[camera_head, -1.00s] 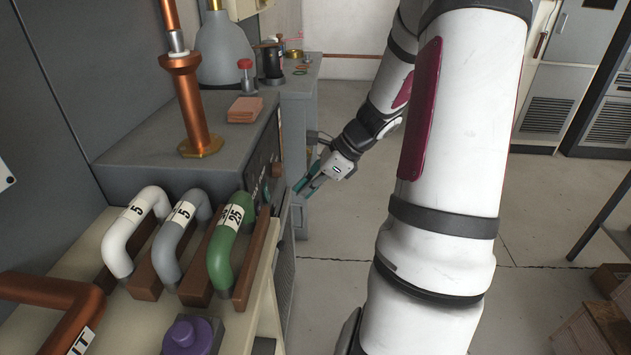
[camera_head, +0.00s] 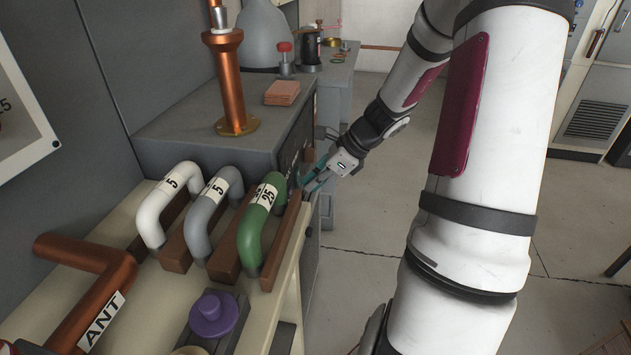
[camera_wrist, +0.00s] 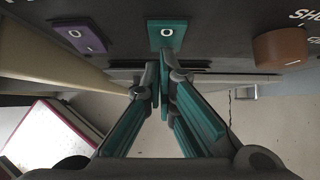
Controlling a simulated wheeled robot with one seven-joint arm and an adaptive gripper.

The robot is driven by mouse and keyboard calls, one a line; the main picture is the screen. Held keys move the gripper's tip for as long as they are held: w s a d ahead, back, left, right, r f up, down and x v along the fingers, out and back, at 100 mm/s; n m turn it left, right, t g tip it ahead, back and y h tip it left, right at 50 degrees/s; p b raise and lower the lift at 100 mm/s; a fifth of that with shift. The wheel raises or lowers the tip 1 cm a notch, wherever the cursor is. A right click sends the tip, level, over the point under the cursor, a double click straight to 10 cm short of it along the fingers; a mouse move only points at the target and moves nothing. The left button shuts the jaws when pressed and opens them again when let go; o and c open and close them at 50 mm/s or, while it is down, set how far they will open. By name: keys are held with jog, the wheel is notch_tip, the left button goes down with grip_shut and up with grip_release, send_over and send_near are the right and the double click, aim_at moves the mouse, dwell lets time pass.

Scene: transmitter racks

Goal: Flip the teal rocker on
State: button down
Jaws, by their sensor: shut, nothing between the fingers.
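The teal rocker (camera_wrist: 167,33) is on a dark panel at the top middle of the wrist view, with a white O mark on its face. My gripper (camera_wrist: 158,80) has its teal-padded fingers together and empty. In the wrist picture the fingertips are just below the teal rocker; I cannot tell whether they touch it. In the head view my gripper (camera_head: 306,182) is close to the front of the grey cabinet (camera_head: 215,130), and the rocker is hidden there.
A purple rocker (camera_wrist: 80,35) with an O mark is left of the teal one. A brown round knob (camera_wrist: 283,48) is to its right. Green (camera_head: 260,220), grey and white curved pipes stand on the bench near the cabinet. Open floor (camera_head: 385,235) lies to the right.

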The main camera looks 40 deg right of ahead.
dwell(0.3)
jog(key=shift+a+r+p, duration=0.1)
jog(key=shift+r+p, duration=0.7)
jog(key=shift+p, duration=0.05)
